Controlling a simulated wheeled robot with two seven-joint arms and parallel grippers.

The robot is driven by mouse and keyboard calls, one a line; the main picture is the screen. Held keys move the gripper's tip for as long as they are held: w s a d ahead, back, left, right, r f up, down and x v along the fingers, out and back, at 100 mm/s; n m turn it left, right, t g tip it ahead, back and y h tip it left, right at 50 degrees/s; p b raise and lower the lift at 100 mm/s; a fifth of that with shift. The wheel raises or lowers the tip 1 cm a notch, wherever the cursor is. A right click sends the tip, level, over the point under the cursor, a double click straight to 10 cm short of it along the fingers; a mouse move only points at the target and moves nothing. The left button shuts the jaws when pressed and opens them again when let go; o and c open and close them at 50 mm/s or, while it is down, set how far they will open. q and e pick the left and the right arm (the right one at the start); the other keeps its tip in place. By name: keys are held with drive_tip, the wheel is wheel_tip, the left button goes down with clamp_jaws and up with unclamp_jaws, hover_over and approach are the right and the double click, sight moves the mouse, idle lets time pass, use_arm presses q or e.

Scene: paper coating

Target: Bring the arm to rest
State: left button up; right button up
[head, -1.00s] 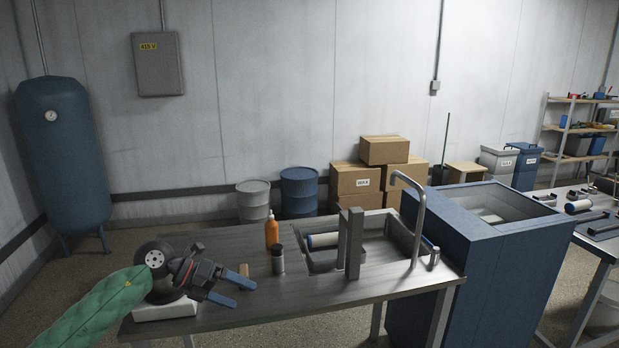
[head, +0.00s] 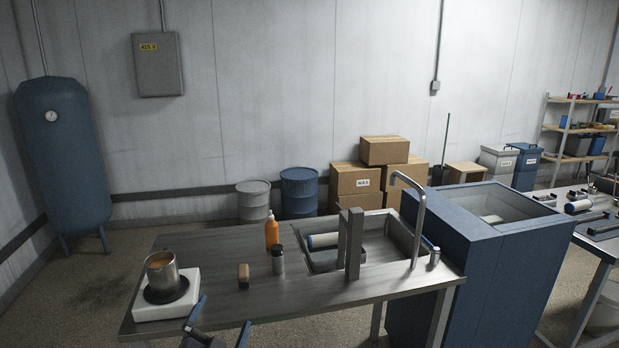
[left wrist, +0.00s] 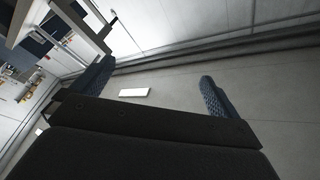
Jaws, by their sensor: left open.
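My left gripper (head: 218,325) is at the bottom of the head view, in front of the steel table's (head: 200,247) near edge. Its two blue fingers are spread apart with nothing between them. In the left wrist view the same gripper (left wrist: 155,88) shows its fingers wide apart, with bare floor beyond them. A steel pot (head: 161,271) with a tan content stands on a white hot plate (head: 160,308) at the table's left end, apart from the gripper. My right gripper does not show.
A wooden block (head: 243,276), a dark-capped canister (head: 278,260) and an orange bottle (head: 271,231) stand on the table. A sink (head: 322,265) with a roller (head: 323,240) and a tap (head: 416,215) are to the right. A blue cabinet (head: 490,265) stands beyond.

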use_arm(q)
drive_tip(key=s+a+f+n+g+y, duration=0.2)
drive_tip(key=s+f+n+g, duration=0.1)
drive_tip(key=f, duration=0.3)
drive_tip(key=s+a+f+n+g+y, duration=0.2)
drive_tip(key=s+f+n+y, duration=0.1)
drive_tip(key=s+f, duration=0.15)
drive_tip(key=s+d+f+n+g+h, duration=0.1)
drive_tip(key=s+f+g, duration=0.55)
drive_tip(key=s, duration=0.55)
drive_tip(key=s+d+f+n+g+h, duration=0.1)
drive_tip(key=s+f+g, duration=0.4)
drive_tip(key=s+f, duration=0.45)
drive_tip(key=s+d+f, duration=0.1)
drive_tip(key=s+f, duration=0.1)
drive_tip(key=f, duration=1)
drive_tip(key=s+d+f+g, duration=0.1)
drive_tip(key=s+f, duration=0.1)
drive_tip(key=f, duration=1)
drive_tip(key=s+d+f+g, duration=0.1)
drive_tip(key=s+f, duration=0.1)
drive_tip(key=f, duration=1.1)
drive_tip(key=shift+s+d, duration=0.2)
drive_tip(key=shift+d, duration=0.2)
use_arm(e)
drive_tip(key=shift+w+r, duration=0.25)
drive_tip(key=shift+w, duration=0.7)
